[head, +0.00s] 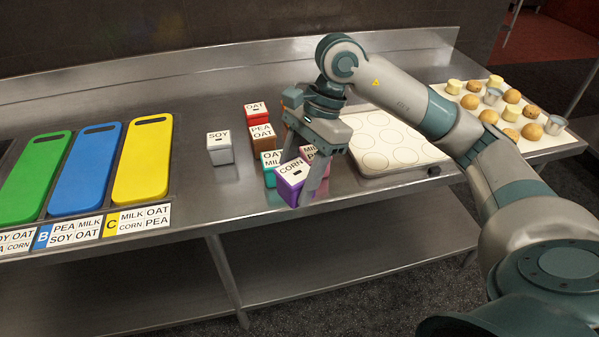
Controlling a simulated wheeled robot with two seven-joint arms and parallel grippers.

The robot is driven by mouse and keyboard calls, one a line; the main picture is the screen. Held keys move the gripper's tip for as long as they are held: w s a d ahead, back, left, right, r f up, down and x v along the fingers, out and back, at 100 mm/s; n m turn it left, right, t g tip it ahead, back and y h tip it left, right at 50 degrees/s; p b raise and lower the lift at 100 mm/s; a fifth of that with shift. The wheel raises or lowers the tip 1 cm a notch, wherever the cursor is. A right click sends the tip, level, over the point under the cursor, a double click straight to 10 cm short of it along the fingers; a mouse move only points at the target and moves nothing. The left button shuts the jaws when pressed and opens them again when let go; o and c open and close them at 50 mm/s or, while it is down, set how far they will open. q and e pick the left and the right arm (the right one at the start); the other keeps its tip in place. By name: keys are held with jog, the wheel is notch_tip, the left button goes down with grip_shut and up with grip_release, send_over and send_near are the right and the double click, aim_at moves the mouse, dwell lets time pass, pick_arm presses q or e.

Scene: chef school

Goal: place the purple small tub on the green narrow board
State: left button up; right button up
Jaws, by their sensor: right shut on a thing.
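The purple small tub (291,188), with a CORN label on top, is at the front of a cluster of tubs near the counter's front edge. My right gripper (307,185) points down and is shut on it, a finger on either side. I cannot tell whether the tub touches the counter. The green narrow board (36,178) lies flat at the far left, left of the blue board (85,172). Its top is bare. My left gripper is not in view.
Next to the purple tub stand a teal tub (270,177), a pink MILK tub (309,153), a brown tub (262,143) and a red tub (256,116).

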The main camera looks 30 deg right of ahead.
aim_at(292, 195)
jog(key=n, duration=0.1)
jog(key=a+f+n+g, duration=0.1)
jog(key=n, duration=0.1)
jog(key=s+f+n, duration=0.1)
jog(key=n, duration=0.1)
jog(key=shift+a+f+g+h, duration=0.2)
jog(key=shift+a+g+h, duration=0.1)
jog(key=shift+g, duration=0.1)
jog(key=f+n+h, duration=0.1)
jog(key=n, duration=0.3)
jog(key=s+a+f+n+g+h, duration=0.1)
jog(key=f+n, duration=0.1)
jog(key=n, duration=0.2)
jog(key=a+f+n+g+h, duration=0.1)
jog(key=f+n, duration=0.1)
jog(key=n, duration=0.1)
jog(key=shift+s+a+n+h, duration=0.15)
jog(key=shift+s+n+h, duration=0.1)
jog(key=shift+n+h, duration=0.15)
jog(key=shift+a, duration=0.15)
